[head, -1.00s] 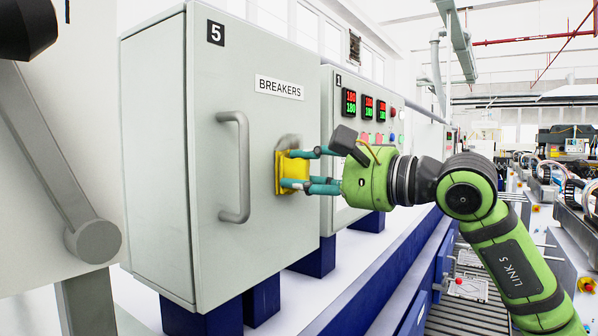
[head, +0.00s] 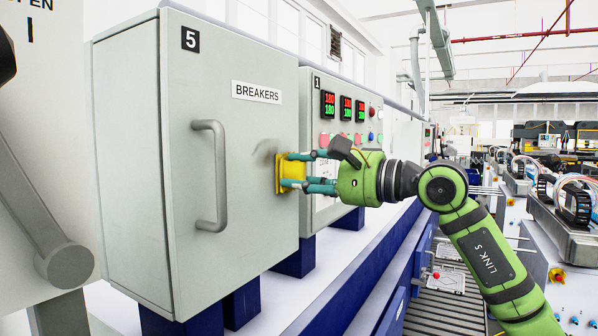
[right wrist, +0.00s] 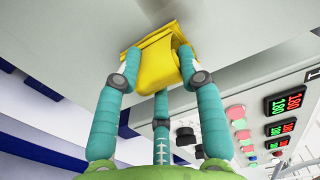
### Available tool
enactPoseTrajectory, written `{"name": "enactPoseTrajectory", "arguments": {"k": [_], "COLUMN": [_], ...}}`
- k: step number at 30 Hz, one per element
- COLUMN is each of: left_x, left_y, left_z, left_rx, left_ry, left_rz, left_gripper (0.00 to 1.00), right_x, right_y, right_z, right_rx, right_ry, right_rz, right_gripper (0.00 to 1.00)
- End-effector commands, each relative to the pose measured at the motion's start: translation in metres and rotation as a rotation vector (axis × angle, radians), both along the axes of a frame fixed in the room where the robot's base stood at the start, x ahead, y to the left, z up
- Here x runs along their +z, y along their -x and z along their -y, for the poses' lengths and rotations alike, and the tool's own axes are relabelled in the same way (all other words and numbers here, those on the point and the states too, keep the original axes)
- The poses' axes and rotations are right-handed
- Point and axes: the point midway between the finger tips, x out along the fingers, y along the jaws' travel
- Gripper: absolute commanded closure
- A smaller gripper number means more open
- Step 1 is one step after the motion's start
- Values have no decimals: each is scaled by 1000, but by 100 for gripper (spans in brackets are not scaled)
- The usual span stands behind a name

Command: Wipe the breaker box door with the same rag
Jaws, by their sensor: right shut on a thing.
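The breaker box door (head: 240,220) is a shut light-grey panel with a "BREAKERS" label and a grey bar handle (head: 212,175). In the right wrist view the teal fingers pinch the rag (right wrist: 155,60), which lies against the grey panel. My left gripper is not in view.
A control panel (head: 317,215) with red and green displays (head: 328,104) and buttons stands right of the box, close behind my right gripper. A grey lever (head: 35,190) on another cabinet stands at the left. Blue supports (head: 242,305) carry the box.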

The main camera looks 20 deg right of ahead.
Motion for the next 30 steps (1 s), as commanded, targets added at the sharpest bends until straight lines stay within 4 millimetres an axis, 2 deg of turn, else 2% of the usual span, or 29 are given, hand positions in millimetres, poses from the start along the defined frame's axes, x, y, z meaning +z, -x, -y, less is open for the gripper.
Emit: {"name": "enactPoseTrajectory", "arguments": {"k": [4,11,21,30], "left_x": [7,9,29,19], "left_y": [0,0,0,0], "left_z": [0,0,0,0], "left_rx": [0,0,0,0], "left_ry": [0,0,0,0], "left_rz": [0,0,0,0], "left_gripper": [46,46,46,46], "right_x": [1,1,23,21], "right_y": [-9,-13,-13,-1], "right_z": [11,17,16,0], "right_rx": [-2,-1,1,3], "right_ry": [-2,-1,-1,2], "right_rz": [-3,0,0,3], "right_gripper": [87,87,87,87]}}
